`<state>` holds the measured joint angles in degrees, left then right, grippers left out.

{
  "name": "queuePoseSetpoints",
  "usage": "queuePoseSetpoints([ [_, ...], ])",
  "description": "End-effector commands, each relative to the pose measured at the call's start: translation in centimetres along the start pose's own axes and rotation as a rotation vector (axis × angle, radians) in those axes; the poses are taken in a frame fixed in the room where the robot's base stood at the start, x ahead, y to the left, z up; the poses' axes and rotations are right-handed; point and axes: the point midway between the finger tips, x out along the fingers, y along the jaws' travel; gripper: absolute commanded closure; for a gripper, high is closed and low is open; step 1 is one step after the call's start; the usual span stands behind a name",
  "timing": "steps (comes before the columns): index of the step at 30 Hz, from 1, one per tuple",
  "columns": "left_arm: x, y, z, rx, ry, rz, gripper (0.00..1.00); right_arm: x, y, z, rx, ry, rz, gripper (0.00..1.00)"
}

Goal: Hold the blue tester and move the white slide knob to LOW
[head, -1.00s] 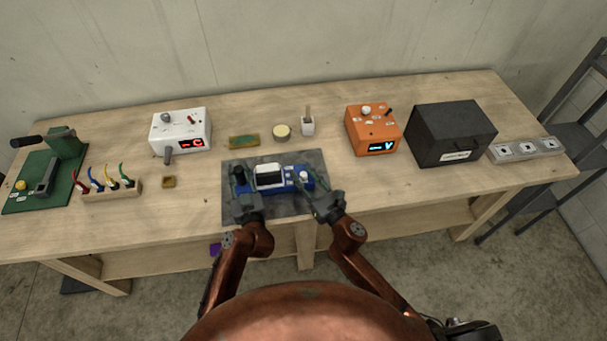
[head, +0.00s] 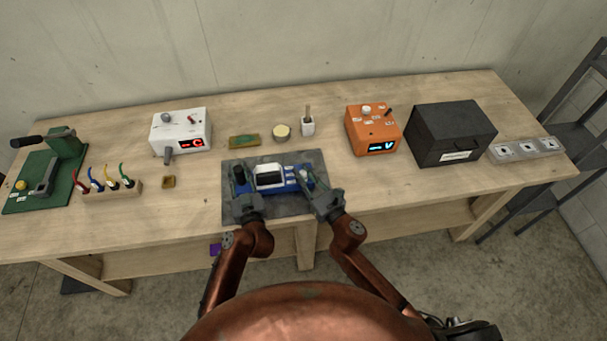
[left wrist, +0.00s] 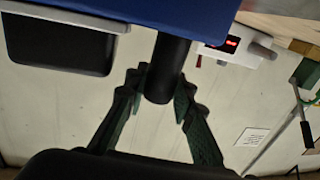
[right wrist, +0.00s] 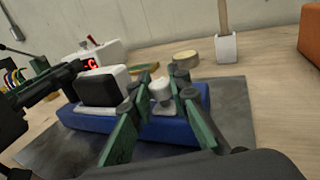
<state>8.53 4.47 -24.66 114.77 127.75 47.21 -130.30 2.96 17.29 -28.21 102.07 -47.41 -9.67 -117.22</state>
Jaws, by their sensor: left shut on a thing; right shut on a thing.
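The blue tester (head: 268,189) lies on a dark grey mat (head: 285,208), with a white-framed dark screen on top. My left gripper (head: 241,188) is shut on the black post (left wrist: 166,62) at the tester's left end. The blue body (left wrist: 225,14) shows close by in the left wrist view. My right gripper (right wrist: 157,90) is at the tester's right end, its fingers on either side of the white slide knob (right wrist: 161,89) and shut on it. The fingers partly cover the knob's base and track. The LOW marking cannot be read.
Behind the mat stand a white meter (head: 181,131), a green-and-tan piece (head: 244,141), a round tin (head: 282,132) and a small white cup (head: 307,127). An orange meter (head: 372,130) and a black box (head: 452,133) stand right. Bare wood lies right of the mat.

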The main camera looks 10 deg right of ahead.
Motion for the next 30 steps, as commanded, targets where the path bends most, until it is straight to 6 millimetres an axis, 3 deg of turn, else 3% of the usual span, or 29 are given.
queuePoseSetpoints([
  [5,0.0,0.0,0.0,0.0,0.0,0.001,1.0,2.2,-1.0,0.1,-0.003,0.0,-0.002,1.0],
  [13,0.0,0.0,0.1,0.0,-0.001,0.001,1.0,2.3,-1.1,0.0,0.001,0.001,-0.003,1.0],
  [14,0.0,0.0,0.0,-0.001,-0.001,0.001,1.0,2.3,-1.1,0.0,0.001,0.001,-0.003,0.81],
  [21,0.0,0.0,0.0,-0.001,-0.001,0.001,1.0,2.3,-1.0,0.0,0.0,0.001,-0.002,0.65],
  [30,0.0,0.0,0.0,-0.001,-0.001,0.001,1.0,2.1,-1.0,0.0,0.0,0.001,-0.001,0.64],
])
